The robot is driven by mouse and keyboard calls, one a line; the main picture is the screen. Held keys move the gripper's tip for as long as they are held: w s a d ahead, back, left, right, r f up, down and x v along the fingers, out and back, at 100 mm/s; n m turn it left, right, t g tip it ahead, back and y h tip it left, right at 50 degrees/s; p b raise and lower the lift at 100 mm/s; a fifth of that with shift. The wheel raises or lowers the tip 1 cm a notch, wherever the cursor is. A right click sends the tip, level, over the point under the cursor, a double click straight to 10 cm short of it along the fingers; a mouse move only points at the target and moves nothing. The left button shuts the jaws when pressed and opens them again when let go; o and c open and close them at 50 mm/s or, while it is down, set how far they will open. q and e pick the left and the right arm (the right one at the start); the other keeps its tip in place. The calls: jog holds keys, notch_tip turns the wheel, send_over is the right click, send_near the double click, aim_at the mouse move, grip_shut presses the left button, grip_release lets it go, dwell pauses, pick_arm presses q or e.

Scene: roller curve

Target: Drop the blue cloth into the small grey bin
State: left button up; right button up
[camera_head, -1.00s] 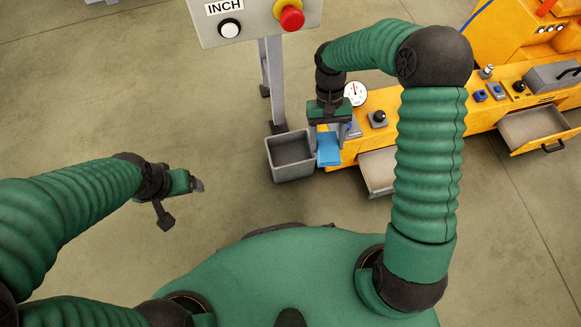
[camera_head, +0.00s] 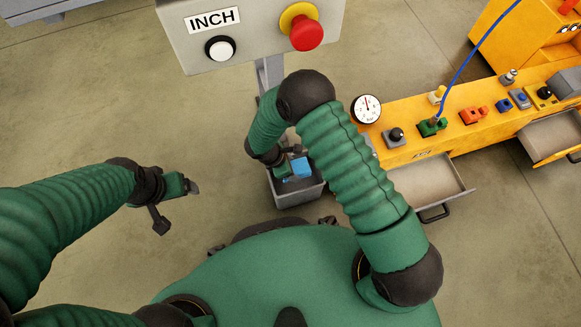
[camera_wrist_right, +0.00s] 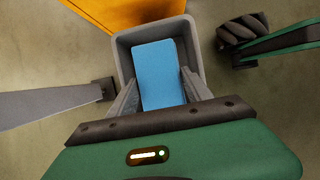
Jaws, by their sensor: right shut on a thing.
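The blue cloth (camera_head: 300,167) is a small light-blue piece at my right gripper (camera_head: 291,172), over the opening of the small grey bin (camera_head: 298,196). In the right wrist view the cloth (camera_wrist_right: 158,72) lies between the two grey fingers of the right gripper (camera_wrist_right: 155,94), which is shut on it. The bin's rim (camera_wrist_right: 124,62) frames the cloth there. Part of the bin is hidden by the arm, gripper and cloth. My left gripper (camera_head: 186,186) hangs over the floor at left, away from the bin; its finger gap is not clear.
A grey panel (camera_head: 245,50) with a white button and a red button stands on a post behind the bin. A yellow bench (camera_head: 450,150) with an open drawer (camera_head: 430,188) and several fittings is at right. The floor left of the bin is clear.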

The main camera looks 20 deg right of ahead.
notch_tip(320, 180, down, 10)
jog(key=b, duration=0.6)
jog(key=shift+f+b, duration=0.1)
jog(key=shift+b, duration=0.3)
jog(key=shift+w+r, duration=0.1)
jog(key=shift+r, duration=0.1)
jog(key=shift+f, duration=0.15)
jog(key=o, duration=1.4)
jog(key=shift+o, duration=0.3)
jog(key=p+v, duration=0.7)
jog(key=v, duration=0.5)
